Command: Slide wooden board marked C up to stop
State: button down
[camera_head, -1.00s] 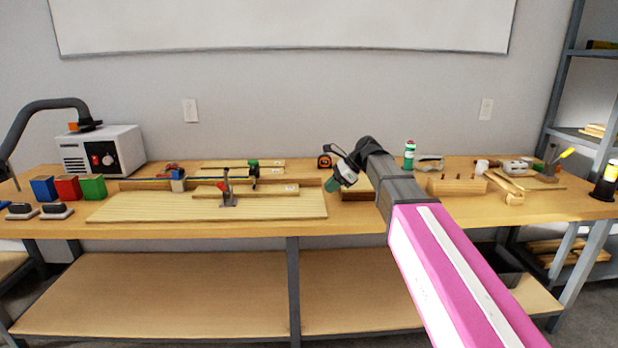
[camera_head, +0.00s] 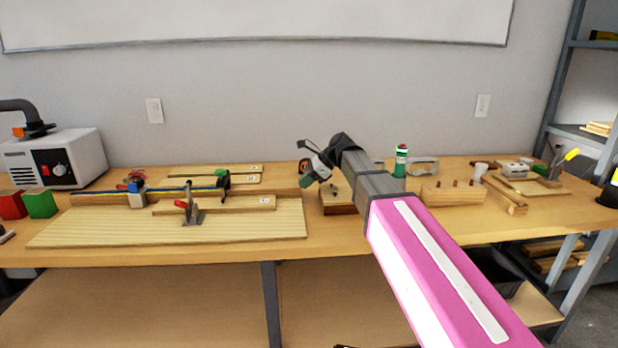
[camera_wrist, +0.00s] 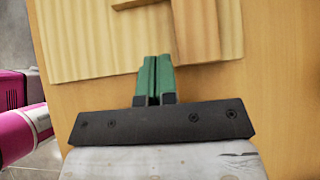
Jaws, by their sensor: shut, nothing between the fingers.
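Three light wooden strips with small white labels lie on the bench: a front strip (camera_head: 235,204) on a wide ribbed panel (camera_head: 120,228), and two behind it (camera_head: 238,180) (camera_head: 215,170). The labels are too small to read, so I cannot tell which is board C. My gripper (camera_head: 307,184) is right of the strips, above the bench near a small wooden block. In the wrist view my green fingers (camera_wrist: 155,80) are together and empty, pointing toward wooden pieces (camera_wrist: 197,30) and a ribbed panel (camera_wrist: 90,42). I cannot make out a stop for certain.
A red-handled toggle clamp (camera_head: 190,209) stands at the front strip. A blue-and-yellow bar clamp (camera_head: 180,190) lies behind it. The wooden block (camera_head: 337,203) is just right of my gripper. A green bottle (camera_head: 401,160) and a pegged block (camera_head: 452,195) stand farther right.

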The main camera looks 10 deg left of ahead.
aim_at(266, 197)
jog(key=x, duration=0.5)
jog(key=a, duration=0.1)
jog(key=s+a, duration=0.1)
jog(key=a, duration=0.1)
jog(key=shift+f, duration=0.15)
jog(key=shift+s+a, duration=0.15)
jog(key=shift+a, duration=0.35)
jog(key=shift+a, duration=0.1)
jog(key=a, duration=0.2)
jog(key=s+a, duration=0.1)
jog(key=a, duration=0.1)
jog(key=shift+s, duration=0.15)
jog(key=shift+d, duration=0.1)
